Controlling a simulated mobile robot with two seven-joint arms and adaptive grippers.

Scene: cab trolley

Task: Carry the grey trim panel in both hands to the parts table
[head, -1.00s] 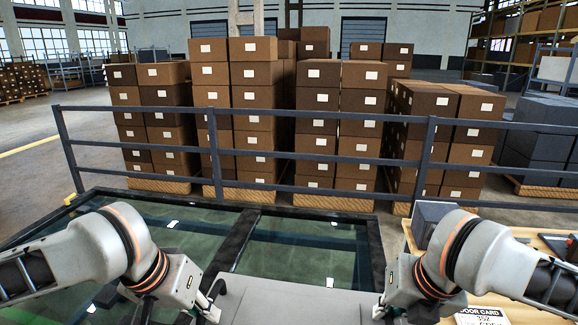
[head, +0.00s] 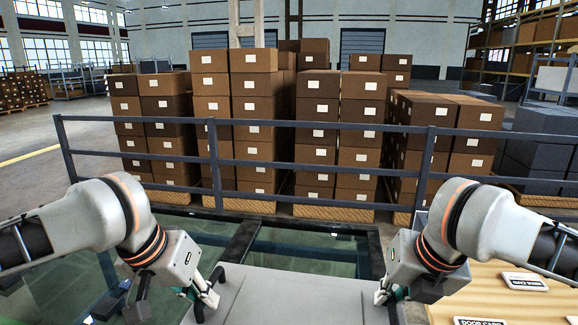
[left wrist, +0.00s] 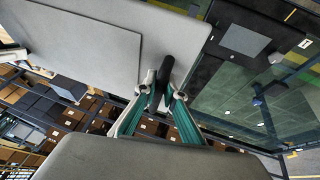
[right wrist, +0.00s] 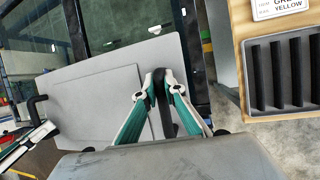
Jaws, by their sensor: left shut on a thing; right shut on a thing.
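The grey trim panel (head: 295,296) spans between my two hands at the bottom of the head view. It also shows in the left wrist view (left wrist: 85,50) and the right wrist view (right wrist: 92,95). My left gripper (head: 207,298) is shut on a black handle at the panel's left edge. My right gripper (head: 384,296) is shut on the black handle at its right edge. A wooden-topped table (head: 470,290), apparently the parts table, is at lower right, beside the panel; its front is out of view.
Label cards (head: 524,281) lie on the wooden top. The right wrist view shows a grey slotted holder (right wrist: 283,75) there. A dark-framed glass surface (head: 310,243) lies beyond the panel. A metal railing (head: 300,125) crosses ahead, with stacked cartons (head: 255,110) behind it.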

